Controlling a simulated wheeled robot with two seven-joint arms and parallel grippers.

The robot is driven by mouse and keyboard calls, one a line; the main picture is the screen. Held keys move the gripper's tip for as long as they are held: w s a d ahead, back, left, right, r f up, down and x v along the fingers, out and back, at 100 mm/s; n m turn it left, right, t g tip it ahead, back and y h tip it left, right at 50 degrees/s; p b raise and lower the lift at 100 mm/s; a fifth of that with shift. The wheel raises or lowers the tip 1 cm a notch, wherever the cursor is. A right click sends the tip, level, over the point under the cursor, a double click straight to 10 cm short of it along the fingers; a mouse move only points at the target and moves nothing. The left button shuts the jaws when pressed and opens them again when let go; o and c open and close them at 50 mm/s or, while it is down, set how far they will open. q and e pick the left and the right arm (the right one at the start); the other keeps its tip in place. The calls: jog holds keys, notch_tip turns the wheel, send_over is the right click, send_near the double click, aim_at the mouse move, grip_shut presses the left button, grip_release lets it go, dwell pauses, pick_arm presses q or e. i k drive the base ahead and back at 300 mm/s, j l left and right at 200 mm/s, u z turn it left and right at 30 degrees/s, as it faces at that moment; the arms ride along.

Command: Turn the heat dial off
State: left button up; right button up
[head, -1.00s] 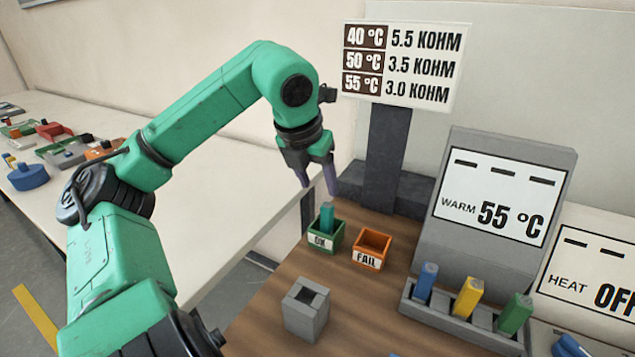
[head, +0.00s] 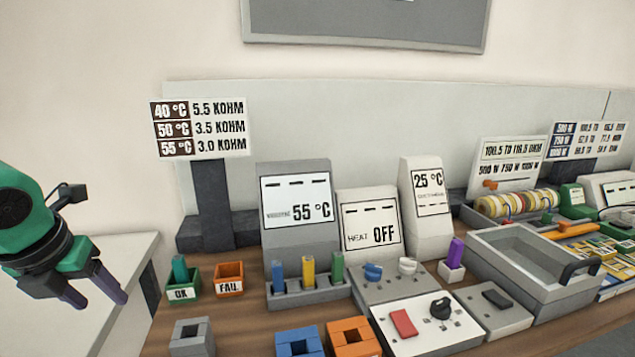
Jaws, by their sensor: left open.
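The heat display (head: 371,224) is a white panel that reads "HEAT OFF". Below it, a grey base (head: 385,292) carries a blue knob (head: 372,271) and a white knob (head: 407,265). The blue knob sits nearer to the heat display, but I cannot read any label on either knob. My left gripper (head: 97,297) is open and empty at the far left, beyond the left edge of the brown table and well away from the knobs. My right gripper is out of view.
A rack (head: 310,294) holds blue, yellow and green pegs. The green OK box (head: 183,292) and orange FAIL box (head: 229,284) stand left. A white panel (head: 415,330) has a red block and black knob.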

aim_at(441, 308)
jog(key=k, duration=1.45)
